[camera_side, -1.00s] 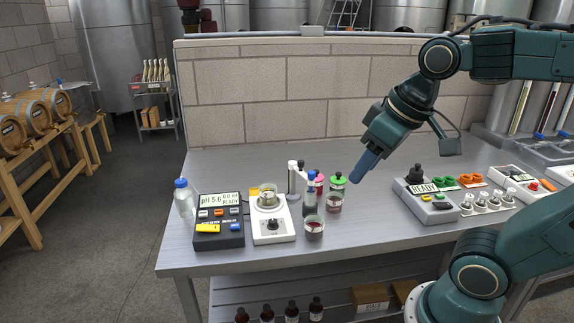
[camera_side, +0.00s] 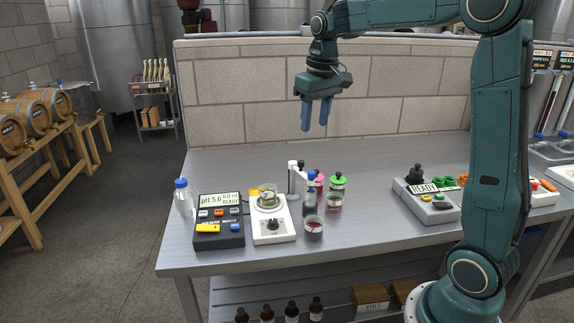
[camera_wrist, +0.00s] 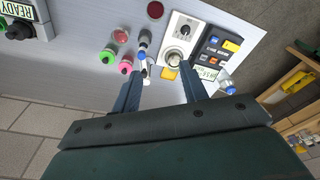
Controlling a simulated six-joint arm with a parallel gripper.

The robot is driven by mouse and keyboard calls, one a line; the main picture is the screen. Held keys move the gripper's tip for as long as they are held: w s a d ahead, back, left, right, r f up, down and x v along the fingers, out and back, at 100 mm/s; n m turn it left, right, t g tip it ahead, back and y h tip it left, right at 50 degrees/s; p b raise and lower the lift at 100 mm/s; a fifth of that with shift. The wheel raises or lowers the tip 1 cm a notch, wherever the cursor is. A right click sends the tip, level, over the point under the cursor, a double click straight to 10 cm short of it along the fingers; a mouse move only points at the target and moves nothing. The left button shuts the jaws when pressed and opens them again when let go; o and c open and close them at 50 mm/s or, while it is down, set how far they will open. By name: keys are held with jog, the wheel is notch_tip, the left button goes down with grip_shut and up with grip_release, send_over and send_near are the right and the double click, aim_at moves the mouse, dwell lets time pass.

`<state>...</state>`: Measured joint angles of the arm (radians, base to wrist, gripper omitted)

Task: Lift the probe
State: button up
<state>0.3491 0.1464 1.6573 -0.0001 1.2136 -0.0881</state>
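The probe (camera_side: 310,196), dark with a blue top, stands upright beside a white post holder (camera_side: 293,180) on the bench in the side view. It also shows in the wrist view, its blue top (camera_wrist: 141,55) left of centre, beyond the left finger. My gripper (camera_side: 316,127) is open and empty, pointing down, high above and a little behind the probe. In the wrist view its two fingers (camera_wrist: 160,80) are spread with nothing between them.
Near the probe stand a white stirrer (camera_side: 273,232) with a beaker (camera_side: 267,197), two cups with red liquid (camera_side: 314,228) (camera_side: 334,203), and green-capped (camera_side: 338,181) and pink-capped (camera_side: 320,179) bottles. The bench behind is clear.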

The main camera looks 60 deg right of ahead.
jog(key=m+g, duration=0.1)
send_over(312, 172)
notch_tip(312, 172, down, 5)
notch_tip(312, 172, down, 14)
jog(key=shift+r, duration=0.15)
dwell(0.7)
jog(key=shift+c, duration=0.4)
